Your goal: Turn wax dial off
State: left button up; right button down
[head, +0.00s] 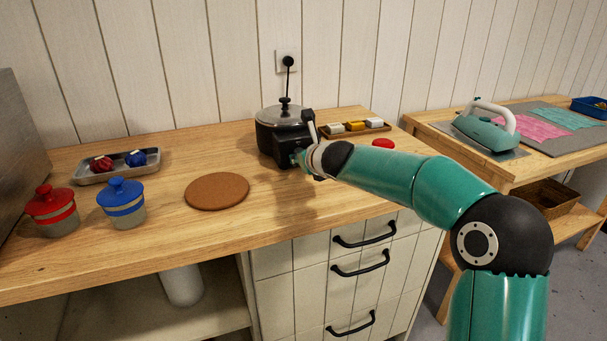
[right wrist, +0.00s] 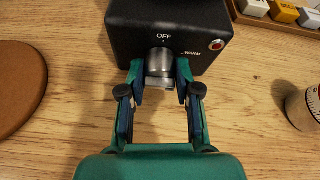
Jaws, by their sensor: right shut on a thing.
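The wax pot (head: 268,136), dark with a metal lid, stands at the back of the wooden counter. Its black control box (right wrist: 125,30) has a silver dial (right wrist: 160,62), an OFF label with a small tick above the dial, and a WARM label to the right. My right gripper (right wrist: 160,76) is shut on the dial, one finger on each side. In the head view my right gripper (head: 301,158) is at the front of the pot. I cannot tell which way the dial points. My left gripper is not in view.
A red lamp (right wrist: 217,45) sits on the box; I cannot tell whether it is lit. A brown round mat (head: 217,191), a red jar (head: 53,212) and a blue jar (head: 123,204) stand left. A tray of wax blocks (head: 380,130) is behind right. An iron (head: 487,130) stands on the other table.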

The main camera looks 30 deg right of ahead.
jog(key=n+h, duration=0.1)
jog(key=n+b, duration=0.1)
jog(key=shift+a+f+n+h, duration=0.2)
jog(key=shift+n+h, duration=0.1)
jog(key=shift+h, duration=0.1)
jog(key=n+h+b, duration=0.2)
jog(key=n, duration=0.1)
jog(key=shift+a+f+n+h, duration=0.1)
jog(key=shift+n+h, duration=0.2)
jog(key=shift+n, duration=0.1)
jog(key=n, duration=0.1)
jog(key=n+h+b, duration=0.1)
jog(key=shift+w+f+n+h, duration=0.1)
jog(key=shift+f+n+h, duration=0.1)
jog(key=shift+n+h, duration=0.1)
jog(key=shift+a+n+t+h+b, duration=0.1)
jog(key=shift+n+t+h+b, duration=0.55)
jog(key=shift+n+b, duration=0.75)
jog(key=shift+n, duration=0.4)
jog(key=c, duration=0.8)
grip_release()
jog(key=shift+c, duration=0.2)
jog(key=shift+r, duration=0.15)
